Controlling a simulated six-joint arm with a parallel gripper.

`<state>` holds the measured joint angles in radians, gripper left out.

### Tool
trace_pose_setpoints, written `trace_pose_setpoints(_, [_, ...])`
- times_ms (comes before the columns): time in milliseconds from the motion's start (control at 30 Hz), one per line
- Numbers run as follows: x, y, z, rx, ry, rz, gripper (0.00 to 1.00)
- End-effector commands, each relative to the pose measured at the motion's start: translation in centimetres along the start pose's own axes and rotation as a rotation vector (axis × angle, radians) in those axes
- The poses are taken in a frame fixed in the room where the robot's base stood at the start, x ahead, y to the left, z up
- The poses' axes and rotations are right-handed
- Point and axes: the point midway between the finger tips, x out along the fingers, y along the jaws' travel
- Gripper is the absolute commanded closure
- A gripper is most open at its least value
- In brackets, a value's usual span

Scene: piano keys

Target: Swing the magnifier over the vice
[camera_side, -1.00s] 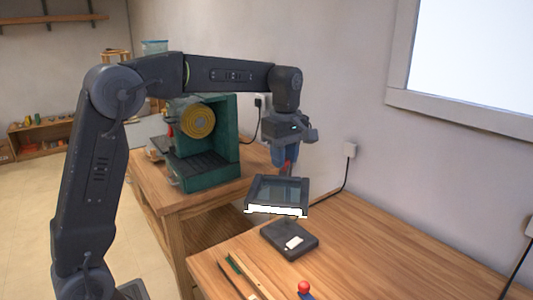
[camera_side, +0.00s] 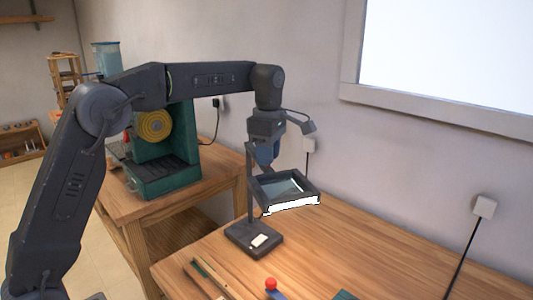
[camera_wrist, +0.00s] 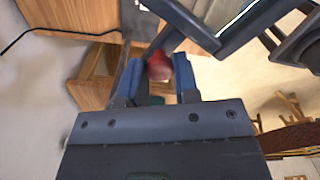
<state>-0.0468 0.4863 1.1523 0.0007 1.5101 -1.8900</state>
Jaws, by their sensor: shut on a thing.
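The magnifier (camera_side: 291,187) is a dark square frame around a pale lens with a bright white front strip, on a post (camera_side: 250,180) above a dark base (camera_side: 255,239). Its frame lies to the right of the post, over the table. My gripper (camera_side: 265,160) points down behind the frame. In the wrist view my gripper's blue fingers (camera_wrist: 158,70) are shut on a red knob (camera_wrist: 159,66) beside the dark frame. No vice is clearly in view; a teal piece (camera_side: 345,296) is cut off at the bottom edge, and I cannot tell what it is.
A green machine with a yellow disc (camera_side: 155,125) stands on another table at the left. Thin strips (camera_side: 207,277) and a red ball on a blue piece (camera_side: 271,285) lie near the front.

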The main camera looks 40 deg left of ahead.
Motion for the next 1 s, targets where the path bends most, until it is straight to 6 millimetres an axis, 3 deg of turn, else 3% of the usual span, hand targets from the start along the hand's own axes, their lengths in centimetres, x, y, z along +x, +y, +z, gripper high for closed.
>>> trace_pose_setpoints(167, [-0.2, 0.2, 0.2, 0.0, -0.007, 0.016, 1.0])
trace_pose_setpoints(200, [-0.2, 0.3, 0.2, 0.0, -0.008, 0.016, 0.68])
trace_pose_setpoints(433, [-0.1, 0.2, 0.1, 0.001, -0.006, 0.012, 0.46])
trace_pose_setpoints(767, [-0.5, 0.2, 0.1, 0.002, -0.004, 0.009, 0.45])
trace_pose_setpoints(1000, [-4.1, 0.2, 0.1, 0.002, -0.005, 0.012, 0.45])
